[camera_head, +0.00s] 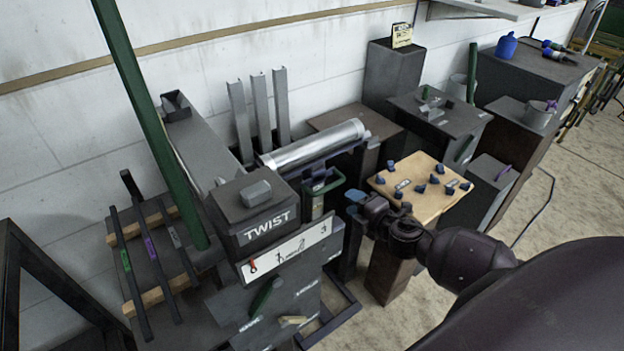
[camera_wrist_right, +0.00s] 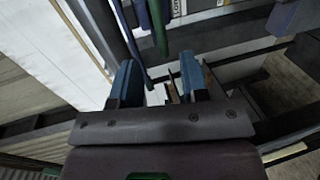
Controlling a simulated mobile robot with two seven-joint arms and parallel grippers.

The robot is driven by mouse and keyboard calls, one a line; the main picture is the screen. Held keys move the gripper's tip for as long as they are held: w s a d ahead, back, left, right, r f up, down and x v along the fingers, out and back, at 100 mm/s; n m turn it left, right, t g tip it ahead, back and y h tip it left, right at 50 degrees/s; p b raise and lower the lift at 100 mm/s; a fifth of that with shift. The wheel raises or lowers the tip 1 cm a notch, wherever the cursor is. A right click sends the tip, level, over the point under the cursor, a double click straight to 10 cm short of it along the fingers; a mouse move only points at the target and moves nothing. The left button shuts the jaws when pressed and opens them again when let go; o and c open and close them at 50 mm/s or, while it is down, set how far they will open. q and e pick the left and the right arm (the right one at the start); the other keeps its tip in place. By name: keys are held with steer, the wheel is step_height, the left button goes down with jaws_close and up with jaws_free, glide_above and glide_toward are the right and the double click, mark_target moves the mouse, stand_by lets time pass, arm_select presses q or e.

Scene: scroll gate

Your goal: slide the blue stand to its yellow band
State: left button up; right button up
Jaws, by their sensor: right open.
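My right gripper (camera_head: 356,203) has blue fingers and comes in from the right, at the right of the grey TWIST box. In the right wrist view its two fingers (camera_wrist_right: 160,85) are apart, with nothing clearly held between them. A dark blue bracket (camera_head: 325,152) runs along the silver roll; I cannot tell for certain whether it is the blue stand. A blue bar (camera_wrist_right: 136,45) lies beyond the fingers in the wrist view. I cannot make out a yellow band. My left gripper is not in view.
The TWIST box (camera_head: 252,212) and a green-handled part (camera_head: 322,185) are left of my gripper. A wooden board (camera_head: 420,187) with several small blue pieces is on its right. A green post (camera_head: 150,120) leans at the left.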

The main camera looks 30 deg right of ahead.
mark_target(329, 185)
steer(key=b+x, duration=0.1)
steer(key=x, duration=0.9)
steer(key=shift+w+a, duration=0.1)
steer(key=shift+a, duration=0.05)
jaws_close()
